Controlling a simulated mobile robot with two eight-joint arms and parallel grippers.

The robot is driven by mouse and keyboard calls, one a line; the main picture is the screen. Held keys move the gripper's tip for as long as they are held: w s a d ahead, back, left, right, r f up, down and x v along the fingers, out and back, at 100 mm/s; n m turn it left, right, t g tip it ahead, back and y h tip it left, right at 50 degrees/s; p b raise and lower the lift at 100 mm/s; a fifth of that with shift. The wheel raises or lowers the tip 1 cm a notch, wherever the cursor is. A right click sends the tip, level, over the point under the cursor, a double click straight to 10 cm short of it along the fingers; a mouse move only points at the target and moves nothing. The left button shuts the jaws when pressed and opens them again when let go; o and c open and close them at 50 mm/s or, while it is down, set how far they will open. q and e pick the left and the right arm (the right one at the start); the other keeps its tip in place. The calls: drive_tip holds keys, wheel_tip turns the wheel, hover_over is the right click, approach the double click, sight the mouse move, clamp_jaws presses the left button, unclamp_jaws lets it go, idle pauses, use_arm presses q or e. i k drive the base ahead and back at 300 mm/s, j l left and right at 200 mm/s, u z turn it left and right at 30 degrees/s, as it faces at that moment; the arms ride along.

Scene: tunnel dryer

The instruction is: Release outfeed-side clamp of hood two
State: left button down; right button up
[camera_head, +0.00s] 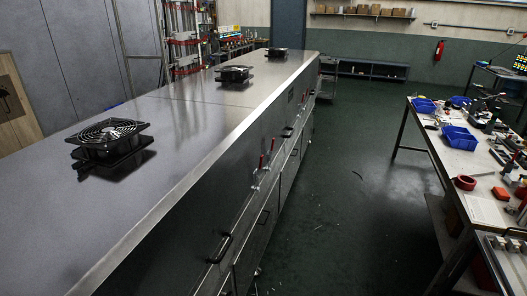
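A long steel tunnel dryer (190,110) runs from the near left to the back centre, its dark side facing the aisle. Toggle clamps with red upright handles sit on this side: a near pair, with one clamp (261,161) and another (273,144) close behind it, and farther back small red marks (307,95) that look like more clamps. Black bar handles show on the side, one near (220,248) and one farther (287,132). I cannot tell from here which clamp is the outfeed-side one of hood two. Neither of my grippers is in view.
Black fans stand on the dryer top, the nearest (108,138) at left. The green floor aisle (340,200) beside the dryer is mostly clear, with small scraps. A cluttered workbench (455,155) with blue bins (459,138) bounds it at right. A cart (328,80) stands at the dryer's far end.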

sight(259, 171)
drive_tip(key=i+l, duration=0.25)
drive_tip(key=i, duration=0.25)
drive_tip(key=i+l, duration=0.25)
drive_tip(key=i, duration=0.2)
drive_tip(key=i+l+u, duration=0.1)
drive_tip(key=i+l, duration=0.2)
drive_tip(key=i, duration=0.2)
